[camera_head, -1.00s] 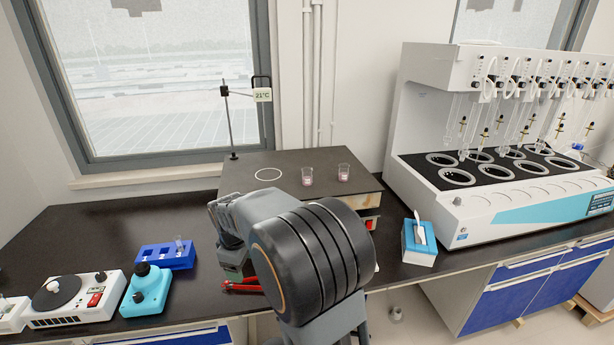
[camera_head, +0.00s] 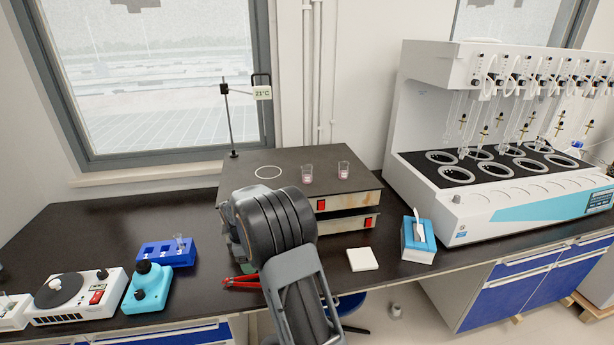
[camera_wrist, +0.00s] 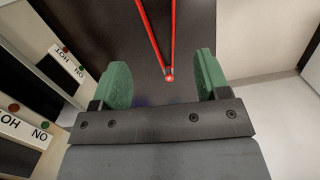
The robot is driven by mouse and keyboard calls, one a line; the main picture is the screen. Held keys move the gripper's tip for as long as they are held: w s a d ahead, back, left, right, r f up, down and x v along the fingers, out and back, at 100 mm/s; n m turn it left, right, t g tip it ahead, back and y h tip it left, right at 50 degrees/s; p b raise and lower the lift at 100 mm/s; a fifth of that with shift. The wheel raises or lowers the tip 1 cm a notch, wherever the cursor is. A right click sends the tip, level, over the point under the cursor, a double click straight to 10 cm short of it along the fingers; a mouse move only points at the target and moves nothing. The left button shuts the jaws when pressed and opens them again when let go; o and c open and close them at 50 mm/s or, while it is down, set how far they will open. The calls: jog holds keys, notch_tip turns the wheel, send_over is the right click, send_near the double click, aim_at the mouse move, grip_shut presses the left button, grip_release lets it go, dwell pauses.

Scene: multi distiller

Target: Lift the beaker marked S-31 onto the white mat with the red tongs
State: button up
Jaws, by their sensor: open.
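The red tongs (camera_head: 241,282) lie on the dark bench in front of the hot plate, partly hidden by my arm in the head view. In the wrist view the tongs' two red arms (camera_wrist: 157,40) meet at a joint between and ahead of my fingertips. My gripper (camera_wrist: 158,82) is open and empty, with green pads apart. Two small beakers with pinkish contents stand on the hot plate top, a left one (camera_head: 307,174) and a right one (camera_head: 344,170); their markings are too small to read. The white mat (camera_head: 362,259) lies on the bench, right of my arm.
The hot plate (camera_head: 333,198) stands behind my arm, with a stand and 21°C sign (camera_head: 262,93). A tissue box (camera_head: 418,240) is right of the mat. A blue rack (camera_head: 166,254) and teal device (camera_head: 148,287) are at left. A large distiller (camera_head: 520,200) fills the right.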

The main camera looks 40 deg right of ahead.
jog(key=shift+s+d+f+b, duration=0.2)
jog(key=shift+f+b, duration=1.3)
jog(key=shift+f, duration=0.75)
jog(key=shift+s+d+f+b, duration=0.1)
jog(key=shift+d+f+b, duration=0.05)
jog(key=shift+f+b, duration=1.7)
jog(key=shift+f+p, duration=0.35)
jog(key=c, duration=0.7)
jog(key=shift+w+r, duration=0.1)
notch_tip(320, 180, up, 12)
jog(key=p, duration=0.9)
